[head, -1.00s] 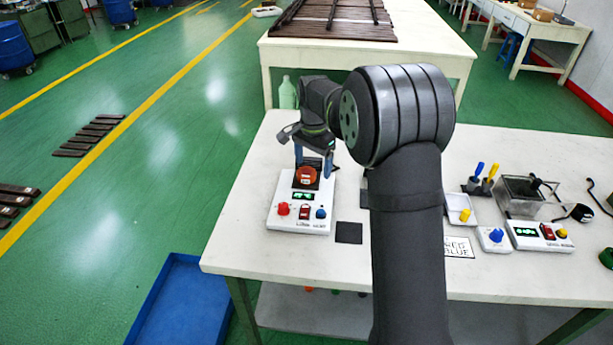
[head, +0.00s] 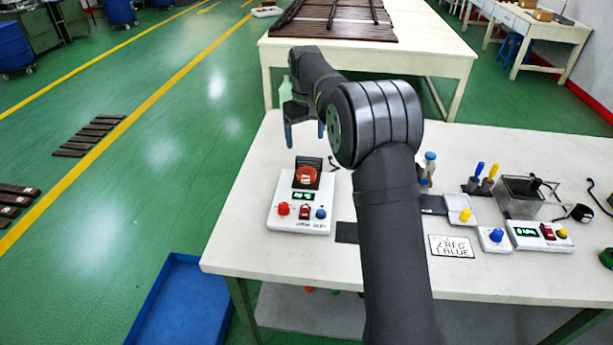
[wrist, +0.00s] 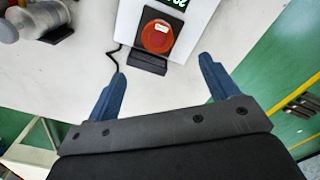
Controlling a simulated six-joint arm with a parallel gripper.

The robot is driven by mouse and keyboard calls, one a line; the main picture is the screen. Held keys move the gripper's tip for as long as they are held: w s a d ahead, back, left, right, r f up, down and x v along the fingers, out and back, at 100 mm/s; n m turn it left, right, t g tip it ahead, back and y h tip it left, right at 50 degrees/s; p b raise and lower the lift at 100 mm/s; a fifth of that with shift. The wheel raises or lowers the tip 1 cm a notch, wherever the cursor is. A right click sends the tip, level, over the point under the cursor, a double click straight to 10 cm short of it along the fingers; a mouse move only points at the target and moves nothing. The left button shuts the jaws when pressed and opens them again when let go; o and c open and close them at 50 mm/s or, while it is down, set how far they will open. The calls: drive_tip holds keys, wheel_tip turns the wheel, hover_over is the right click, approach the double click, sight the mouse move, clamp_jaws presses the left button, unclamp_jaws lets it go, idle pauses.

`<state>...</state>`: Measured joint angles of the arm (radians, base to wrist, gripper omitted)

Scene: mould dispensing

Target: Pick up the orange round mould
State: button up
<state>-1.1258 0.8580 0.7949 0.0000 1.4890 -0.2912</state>
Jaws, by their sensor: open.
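The orange round mould (head: 306,175) sits on the dark plate of a white dispensing machine (head: 285,222) at the left of the table. In the wrist view the mould (wrist: 157,37) lies ahead of the fingers, near the top of the picture, with a small pale label on it. My gripper (head: 305,135) is open and empty, above and behind the machine, with its blue fingers pointing down. In the wrist view its two blue fingers (wrist: 161,82) are spread wide, and neither touches the mould.
A dark upright block (wrist: 147,62) stands beside the mould on the finger side. A black cable runs next to the machine. A dark square pad (head: 347,233), a label card (head: 452,247) and a second machine (head: 540,236) are to the right. The table's front left is clear.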

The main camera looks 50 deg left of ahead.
hover_over(307, 170)
drive_tip(key=s+d, duration=0.2)
drive_tip(key=f, duration=0.8)
drive_tip(key=shift+w+a, duration=0.1)
drive_tip(key=shift+a, duration=0.1)
drive_tip(key=shift+w+a+f, duration=0.1)
drive_tip(key=shift+w+f, duration=0.05)
drive_tip(key=shift+f, duration=1.3)
drive_tip(key=shift+w+a+f, duration=0.1)
drive_tip(key=shift+w+f, duration=0.05)
drive_tip(key=shift+f, duration=1.25)
drive_tip(key=c, duration=1.2)
drive_tip(key=shift+o, duration=0.2)
drive_tip(key=shift+r, duration=0.15)
